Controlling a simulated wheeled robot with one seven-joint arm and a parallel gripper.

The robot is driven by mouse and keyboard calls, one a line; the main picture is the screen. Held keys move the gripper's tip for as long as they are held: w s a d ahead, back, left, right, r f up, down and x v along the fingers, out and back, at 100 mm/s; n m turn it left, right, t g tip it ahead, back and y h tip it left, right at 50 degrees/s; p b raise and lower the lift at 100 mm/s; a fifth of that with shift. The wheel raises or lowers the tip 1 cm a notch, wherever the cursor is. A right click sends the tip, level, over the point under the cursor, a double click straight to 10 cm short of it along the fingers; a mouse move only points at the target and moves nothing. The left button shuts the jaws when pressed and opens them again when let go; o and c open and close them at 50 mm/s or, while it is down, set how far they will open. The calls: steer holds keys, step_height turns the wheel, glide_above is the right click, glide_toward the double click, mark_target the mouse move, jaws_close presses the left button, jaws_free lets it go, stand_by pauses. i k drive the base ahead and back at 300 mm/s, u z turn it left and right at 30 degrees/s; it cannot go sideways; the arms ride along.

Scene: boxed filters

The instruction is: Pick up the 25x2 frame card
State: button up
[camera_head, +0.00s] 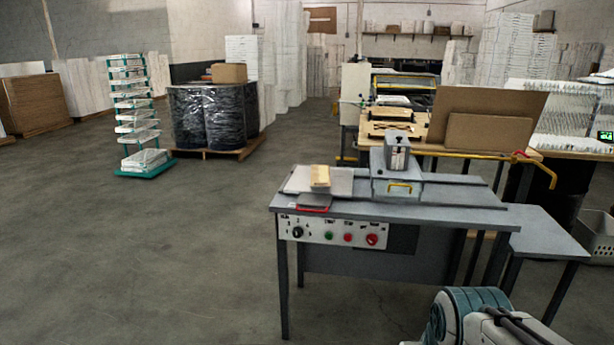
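I cannot read any label that marks the 25x2 frame card. A flat pale sheet (340,182) lies on the left end of the grey machine table (450,212), with a small tan block (320,176) on top of it. A red-edged flat piece (314,202) lies at the table's front edge, just below the sheet. Brown cardboard panels (488,103) stand upright on the wooden bench behind. Part of my arm shows at the bottom right, in front of the table. My gripper's fingers are not in the picture.
The table has a front control panel (333,232) and a grey press head (397,165). A lower grey side table (545,243) and a grey basket (597,236) are at right. A teal rack (146,160) and wrapped pallet (214,118) stand back left. Left floor is clear.

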mark_target(320, 178)
steer(key=u, duration=0.8)
steer(key=i, duration=1.1)
steer(key=u, duration=0.6)
steer(key=i, duration=1.2)
steer(key=z, duration=1.2)
steer(key=i, duration=0.95)
steer(key=z, duration=1)
